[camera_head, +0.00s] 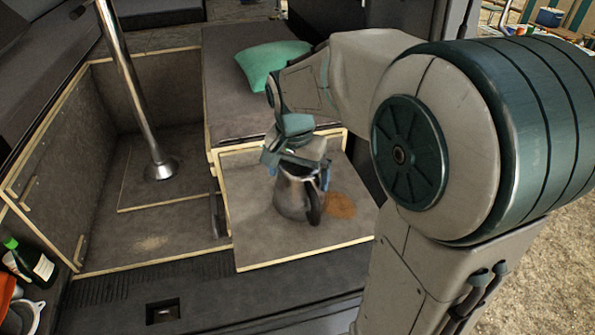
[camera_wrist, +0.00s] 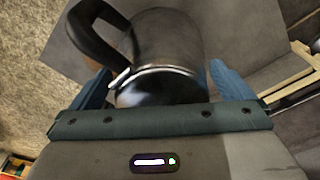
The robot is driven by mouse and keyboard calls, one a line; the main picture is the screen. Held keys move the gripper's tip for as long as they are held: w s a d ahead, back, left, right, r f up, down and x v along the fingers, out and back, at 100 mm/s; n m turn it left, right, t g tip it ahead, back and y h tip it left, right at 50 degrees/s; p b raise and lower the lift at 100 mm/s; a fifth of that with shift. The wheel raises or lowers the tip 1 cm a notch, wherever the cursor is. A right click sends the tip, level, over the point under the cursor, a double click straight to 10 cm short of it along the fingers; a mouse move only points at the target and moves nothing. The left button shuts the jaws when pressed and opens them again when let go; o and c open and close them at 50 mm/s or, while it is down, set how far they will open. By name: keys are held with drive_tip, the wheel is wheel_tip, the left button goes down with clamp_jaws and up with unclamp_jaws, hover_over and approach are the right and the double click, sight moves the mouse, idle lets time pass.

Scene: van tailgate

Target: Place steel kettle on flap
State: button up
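The steel kettle (camera_head: 292,196) stands upright, with its base at or just above the flap (camera_head: 262,248), a grey board with pale wooden edges. I cannot tell whether the base touches it. The kettle's dark handle (camera_head: 313,203) faces the front right. My gripper (camera_head: 298,175) is over the kettle from above, with one blue finger on each side of its top. In the wrist view the kettle (camera_wrist: 165,45) lies between the two fingers (camera_wrist: 160,78), its black handle (camera_wrist: 90,30) at the upper left. Whether the fingers press on it is unclear.
A brown round patch (camera_head: 341,205) marks the flap right of the kettle. A green pillow (camera_head: 268,62) lies on the raised platform behind. A metal post (camera_head: 135,90) stands in the open bay at left. A green bottle (camera_head: 30,262) is at the lower left.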

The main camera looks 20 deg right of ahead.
drive_tip(key=shift+r, duration=0.1)
wheel_tip(320, 180, up, 12)
drive_tip(key=s, duration=0.1)
drive_tip(key=s+f+n+t, duration=0.1)
drive_tip(key=s+f+n, duration=0.6)
drive_tip(key=s+f, duration=0.4)
drive_tip(key=s, duration=0.3)
drive_tip(key=shift+d+f+n+t+y, duration=0.3)
drive_tip(key=shift+f+t+y, duration=0.1)
